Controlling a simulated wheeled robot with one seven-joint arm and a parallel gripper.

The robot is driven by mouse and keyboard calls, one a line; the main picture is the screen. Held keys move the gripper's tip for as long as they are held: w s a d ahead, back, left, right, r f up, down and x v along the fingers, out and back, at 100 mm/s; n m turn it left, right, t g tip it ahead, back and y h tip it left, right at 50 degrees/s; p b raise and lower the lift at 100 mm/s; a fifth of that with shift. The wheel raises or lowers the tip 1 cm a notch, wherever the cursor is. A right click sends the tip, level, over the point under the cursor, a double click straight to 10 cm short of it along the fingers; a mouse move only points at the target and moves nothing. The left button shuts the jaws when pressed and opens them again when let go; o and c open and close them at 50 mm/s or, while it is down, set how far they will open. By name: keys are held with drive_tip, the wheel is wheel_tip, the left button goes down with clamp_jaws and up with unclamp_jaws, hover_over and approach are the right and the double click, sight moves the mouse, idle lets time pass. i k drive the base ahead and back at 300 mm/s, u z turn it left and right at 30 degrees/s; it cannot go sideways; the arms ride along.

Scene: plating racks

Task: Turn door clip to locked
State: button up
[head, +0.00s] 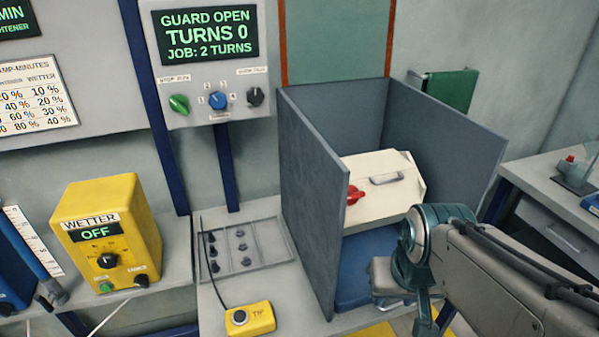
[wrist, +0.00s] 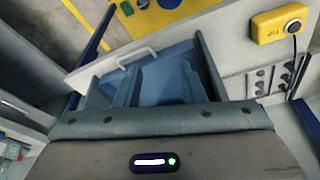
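A red knob-like clip (head: 355,194) sits at the left front of a white panel (head: 345,215) inside the grey-walled booth. I take it for the door clip; its exact setting is too small to read. The panel also carries a grey bar handle (head: 387,178). My gripper (head: 384,278) is low in front of the booth, below and right of the clip and apart from it. Its fingertips are not clear in the head view. The wrist view shows a pale handle (wrist: 137,57) and blue surfaces beyond my gripper's body, but no red clip.
Grey booth walls (head: 312,190) stand left, behind and right of the panel. A display (head: 209,34) reads GUARD OPEN, TURNS 0, JOB: 2 TURNS. A yellow wetter box (head: 107,230) reads OFF. A yellow TIP box (head: 250,319) with a cable lies at the bench front.

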sight(354, 195)
drive_tip(key=u, duration=0.05)
drive_tip(key=i, duration=0.1)
drive_tip(key=u, duration=0.05)
drive_tip(key=k, duration=0.5)
drive_tip(key=u, duration=2.2)
drive_tip(key=k, duration=0.95)
drive_tip(key=z, duration=1.15)
drive_tip(key=i, duration=0.5)
drive_tip(key=u, duration=0.05)
